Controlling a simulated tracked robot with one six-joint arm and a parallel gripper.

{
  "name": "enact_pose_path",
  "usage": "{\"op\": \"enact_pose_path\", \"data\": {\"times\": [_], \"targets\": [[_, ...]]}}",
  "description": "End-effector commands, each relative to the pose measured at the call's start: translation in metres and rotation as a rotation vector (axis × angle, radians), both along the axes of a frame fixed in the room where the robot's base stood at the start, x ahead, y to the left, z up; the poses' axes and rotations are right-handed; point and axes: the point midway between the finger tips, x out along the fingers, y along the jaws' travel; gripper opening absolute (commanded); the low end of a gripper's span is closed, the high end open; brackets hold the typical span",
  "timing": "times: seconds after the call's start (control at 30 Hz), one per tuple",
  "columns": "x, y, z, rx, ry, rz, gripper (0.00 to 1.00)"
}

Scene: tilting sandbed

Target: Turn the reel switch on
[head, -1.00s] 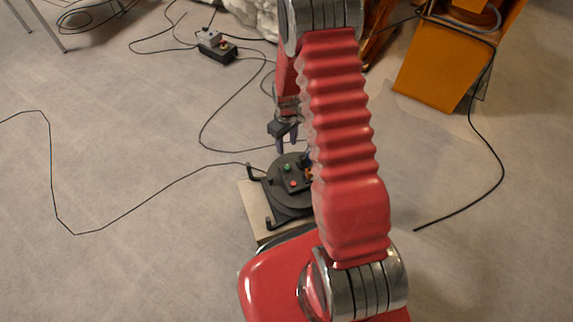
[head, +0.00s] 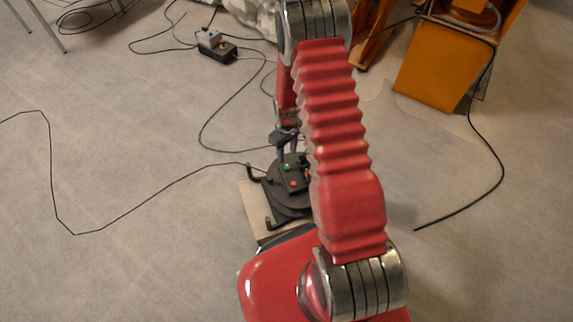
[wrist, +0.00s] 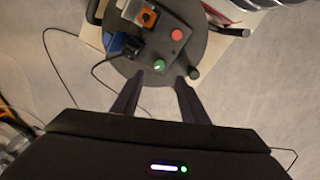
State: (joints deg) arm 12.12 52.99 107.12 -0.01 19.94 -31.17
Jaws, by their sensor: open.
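The reel (head: 284,202) is a round black drum lying flat, partly hidden by my arm in the head view. In the wrist view the reel (wrist: 198,55) bears a dark panel with a green knob with a pale mark (wrist: 159,65), a red button (wrist: 177,34) and an orange part (wrist: 140,12). A blue plug (wrist: 122,43) sits beside the panel. I cannot tell for certain which part is the switch. My gripper (wrist: 158,80) is open and empty, its fingertips on either side of the green knob and just short of it. The gripper (head: 287,155) is above the reel's far side.
The reel stands on a pale board (head: 254,203). A thin black cable (head: 120,213) runs left over the floor. A small grey and black box (head: 216,46) with cables lies at the back. An orange stand (head: 440,70) is at the back right. The left floor is mostly clear.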

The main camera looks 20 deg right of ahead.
Motion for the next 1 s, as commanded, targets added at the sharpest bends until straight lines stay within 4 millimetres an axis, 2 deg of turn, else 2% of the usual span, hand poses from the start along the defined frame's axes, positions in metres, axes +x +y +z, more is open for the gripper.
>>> {"op": "enact_pose_path", "data": {"times": [0.63,0.8,1.0], "targets": [[-0.001,0.001,-0.077,0.001,0.001,0.001,0.4],[0.0,0.001,-0.09,0.0,-0.001,0.001,0.4],[0.001,0.001,-0.093,-0.001,-0.001,0.001,0.4]]}}
